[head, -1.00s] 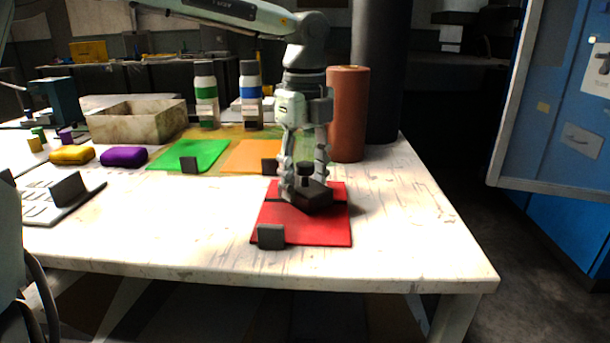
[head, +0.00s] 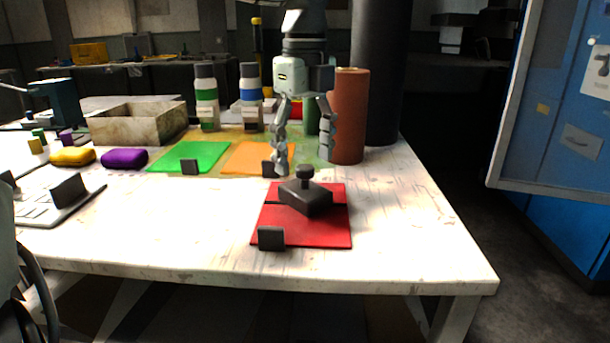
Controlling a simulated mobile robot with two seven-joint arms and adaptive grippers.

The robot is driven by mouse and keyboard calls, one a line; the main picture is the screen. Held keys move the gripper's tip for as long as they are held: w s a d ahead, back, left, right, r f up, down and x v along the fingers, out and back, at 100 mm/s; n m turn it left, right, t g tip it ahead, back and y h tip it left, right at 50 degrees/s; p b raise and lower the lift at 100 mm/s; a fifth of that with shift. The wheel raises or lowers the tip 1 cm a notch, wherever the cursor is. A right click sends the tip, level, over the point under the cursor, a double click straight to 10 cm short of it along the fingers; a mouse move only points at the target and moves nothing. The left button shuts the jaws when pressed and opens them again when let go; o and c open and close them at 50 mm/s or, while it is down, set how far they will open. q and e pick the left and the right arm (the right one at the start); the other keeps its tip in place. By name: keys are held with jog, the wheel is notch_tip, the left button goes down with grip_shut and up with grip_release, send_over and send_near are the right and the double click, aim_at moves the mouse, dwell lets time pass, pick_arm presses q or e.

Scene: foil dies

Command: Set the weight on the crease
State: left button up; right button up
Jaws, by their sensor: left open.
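The weight (head: 308,199), a dark block with a round knob on top, rests on the red sheet (head: 297,232) near the table's front. It lies over a line across the red sheet, which I take for the crease; the block hides part of it. My left gripper (head: 303,168) is open and empty, with its fingers apart above and behind the weight's knob, clear of it. My right gripper is not in view.
A small dark block (head: 271,238) stands at the red sheet's front edge. Green (head: 203,154) and orange (head: 248,158) sheets lie behind. A brown cylinder (head: 349,115) stands behind right of my gripper. The table's right front is clear.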

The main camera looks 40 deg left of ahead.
aim_at(305, 167)
pick_arm(q)
notch_tip(305, 167, up, 7)
jog(key=shift+r, duration=0.1)
